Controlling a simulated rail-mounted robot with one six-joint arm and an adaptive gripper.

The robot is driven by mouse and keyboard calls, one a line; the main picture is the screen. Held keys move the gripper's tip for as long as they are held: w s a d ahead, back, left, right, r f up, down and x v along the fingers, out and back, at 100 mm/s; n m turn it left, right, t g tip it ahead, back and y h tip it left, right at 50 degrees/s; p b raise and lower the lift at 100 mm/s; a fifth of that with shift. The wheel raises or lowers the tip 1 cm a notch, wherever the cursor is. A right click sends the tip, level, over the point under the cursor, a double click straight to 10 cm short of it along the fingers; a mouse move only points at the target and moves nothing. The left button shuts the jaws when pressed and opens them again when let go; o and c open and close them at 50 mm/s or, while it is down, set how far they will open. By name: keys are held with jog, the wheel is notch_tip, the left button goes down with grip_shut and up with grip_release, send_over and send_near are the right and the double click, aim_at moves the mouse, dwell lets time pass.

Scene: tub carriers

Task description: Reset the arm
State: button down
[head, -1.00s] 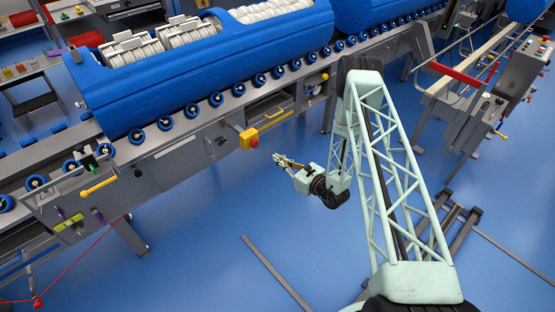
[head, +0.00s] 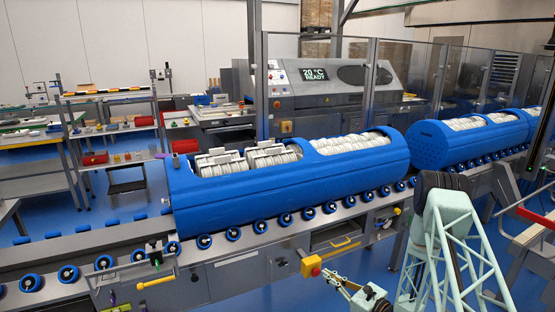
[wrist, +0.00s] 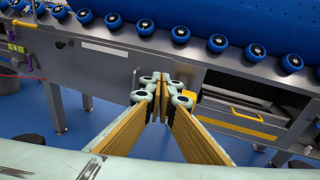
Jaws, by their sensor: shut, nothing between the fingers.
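My gripper (head: 329,275) is at the end of my pale green lattice arm, low in the head view, in front of the conveyor's near side. The wrist view shows its fingers (wrist: 162,82) brought together at the tips, with nothing between them. Their wood-coloured pads spread apart toward the camera. The fingers point at the conveyor's grey front panel, below the rollers. They look apart from it, but the exact gap cannot be told.
A blue tub carrier (head: 290,195) holding white parts lies on the roller conveyor (head: 235,262). A second blue carrier (head: 432,150) is farther right. A yellow box with a red button (head: 311,266) sticks out near my gripper. Blue floor beside the conveyor looks open.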

jog(key=s+a+r+n+g+y, duration=0.2)
jog(key=s+a+r+n+g, duration=0.3)
jog(key=r, duration=0.6)
jog(key=s+a+r+n+g+y, duration=0.1)
jog(key=a+r+n+y, duration=0.2)
jog(key=a+r, duration=0.65)
jog(key=s+a+r+n+g+h, duration=0.1)
jog(key=s+a+r+n+g, duration=0.2)
jog(key=s+r, duration=0.6)
jog(key=s+a+r+n+g, duration=0.2)
jog(key=s+r+n+g, duration=0.25)
jog(key=s+r, duration=0.45)
jog(key=s+d+r+n+g+h, duration=0.1)
jog(key=s+d+r+n+h, duration=0.2)
jog(key=s, duration=0.7)
jog(key=s+d+r+n+h, duration=0.1)
jog(key=s+r+n+h, duration=0.25)
jog(key=s+r, duration=0.45)
jog(key=s+d+r+n+t+h, duration=0.1)
jog(key=s+d+n+t+h, duration=0.1)
jog(key=s+d, duration=0.6)
jog(key=s+d+r+n+t+h, duration=0.2)
jog(key=s+d+n+t+h, duration=0.1)
jog(key=s+d, duration=0.4)
jog(key=shift+s+d+r+n+h, duration=0.25)
jog(key=shift+s+d+n+h, duration=0.2)
jog(key=shift+s+h, duration=0.95)
